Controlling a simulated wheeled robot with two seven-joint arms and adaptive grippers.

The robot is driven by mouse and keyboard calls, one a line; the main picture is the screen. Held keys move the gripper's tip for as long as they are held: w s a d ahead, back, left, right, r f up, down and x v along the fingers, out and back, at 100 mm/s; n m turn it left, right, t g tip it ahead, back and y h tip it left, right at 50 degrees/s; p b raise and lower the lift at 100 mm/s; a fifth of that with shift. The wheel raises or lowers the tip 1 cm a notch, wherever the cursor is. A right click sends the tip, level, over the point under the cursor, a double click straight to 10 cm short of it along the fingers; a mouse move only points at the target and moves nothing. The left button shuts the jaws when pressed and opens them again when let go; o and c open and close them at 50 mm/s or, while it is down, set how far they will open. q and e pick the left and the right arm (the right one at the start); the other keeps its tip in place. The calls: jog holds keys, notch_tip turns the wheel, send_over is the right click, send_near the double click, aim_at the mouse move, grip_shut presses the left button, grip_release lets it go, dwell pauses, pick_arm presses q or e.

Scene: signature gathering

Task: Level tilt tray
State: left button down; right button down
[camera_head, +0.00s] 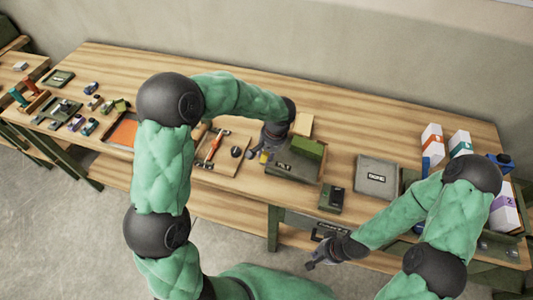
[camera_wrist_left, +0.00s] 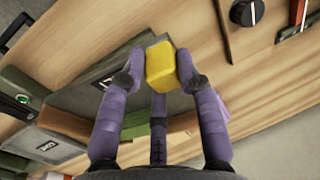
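A dark grey-green tray (camera_head: 285,168) with a green block (camera_head: 307,148) on it stands at the middle of the workbench. It looks tilted, but the exact angle is hard to tell. My left gripper (camera_head: 263,153) is at the tray's left end. In the left wrist view its purple fingers (camera_wrist_left: 160,70) are closed on a yellow block (camera_wrist_left: 160,65), beside a grey-green surface (camera_wrist_left: 80,97) with a label. I cannot tell whether the block touches that surface. My right gripper (camera_head: 314,262) hangs in front of the bench, apart from the tray; its finger opening is unclear.
A wooden board (camera_head: 224,166) with a red-handled tool and a black knob lies left of the tray. A dark green device (camera_head: 332,198) and a labelled grey box (camera_head: 375,178) stand to the right. White boxes (camera_head: 459,142) stand farther right.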

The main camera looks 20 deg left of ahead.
pick_arm(q)
jog(key=shift+w+a+r, duration=0.1)
jog(key=shift+w+r, duration=0.05)
jog(key=shift+r, duration=0.05)
